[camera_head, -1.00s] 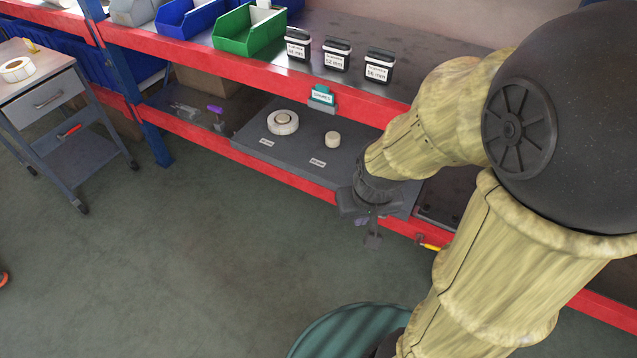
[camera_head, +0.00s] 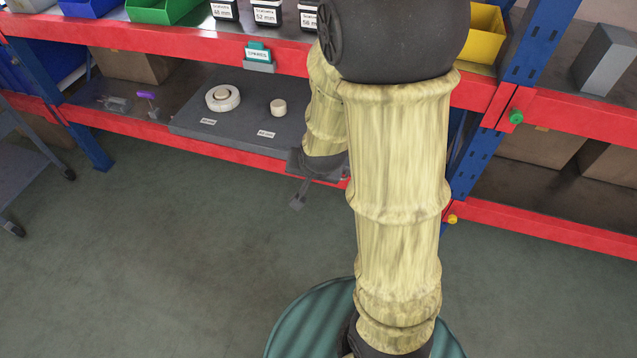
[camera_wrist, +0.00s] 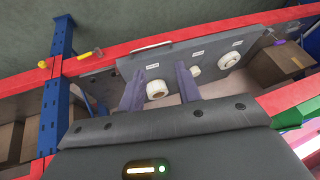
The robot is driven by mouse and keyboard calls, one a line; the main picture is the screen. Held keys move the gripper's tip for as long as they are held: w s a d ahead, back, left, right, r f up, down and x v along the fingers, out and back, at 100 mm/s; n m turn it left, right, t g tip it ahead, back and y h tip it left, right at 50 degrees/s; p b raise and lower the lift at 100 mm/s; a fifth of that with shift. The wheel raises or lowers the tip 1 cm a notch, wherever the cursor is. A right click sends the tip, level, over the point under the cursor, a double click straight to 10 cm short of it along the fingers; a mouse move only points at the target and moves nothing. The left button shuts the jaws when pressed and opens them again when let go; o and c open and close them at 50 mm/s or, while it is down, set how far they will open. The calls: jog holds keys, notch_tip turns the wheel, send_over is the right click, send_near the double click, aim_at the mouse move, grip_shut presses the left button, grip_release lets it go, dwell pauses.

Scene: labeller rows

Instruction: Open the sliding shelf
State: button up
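The sliding shelf is a dark grey board (camera_head: 237,130) on the lower level of the red and blue rack, in the left middle of the head view. A white ring roll (camera_head: 222,97) and a small pale roll (camera_head: 278,108) stand on it. Its right part is hidden behind my arm. In the wrist view the board (camera_wrist: 180,51) lies ahead, with a pale oblong piece (camera_wrist: 151,47), perhaps a handle, at its front edge. My gripper (camera_head: 297,203) is in front of the shelf's right part. In the wrist view its fingers (camera_wrist: 159,78) are apart and hold nothing.
A red rail (camera_head: 130,128) runs along the lower level. The upper level holds a green bin (camera_head: 163,10), labelled black boxes (camera_head: 266,14) and a yellow bin (camera_head: 484,29). A blue post (camera_head: 487,140) stands right of my arm. The floor (camera_head: 160,260) in front is clear.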

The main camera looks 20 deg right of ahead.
jog(key=w+d+f+m+t+h+b, duration=0.1)
jog(key=w+d+f+m+t+b, duration=0.15)
jog(key=f+b, duration=0.45)
jog(key=w+d+f+m+t+h+b, duration=0.2)
jog(key=w+f+m+b, duration=0.3)
jog(key=f, duration=0.4)
jog(key=w+d+f+m+t+h+b, duration=0.1)
jog(key=w+d+f+m+t+b, duration=0.15)
jog(key=f+b, duration=0.55)
notch_tip(320, 180, down, 15)
jog(key=m+t+b, duration=0.4)
jog(key=t+b, duration=0.2)
jog(key=b, duration=0.9)
jog(key=shift+s+d+h, duration=0.2)
jog(key=shift+d+h, duration=0.1)
jog(key=shift+d, duration=0.15)
jog(key=shift+r, duration=0.1)
jog(key=b+x, duration=0.4)
jog(key=x, duration=1.2)
jog(key=shift+w+r, duration=0.15)
jog(key=shift+w, duration=0.2)
jog(key=shift+w+d+r, duration=0.15)
jog(key=shift+w+d, duration=0.1)
jog(key=shift+w, duration=0.05)
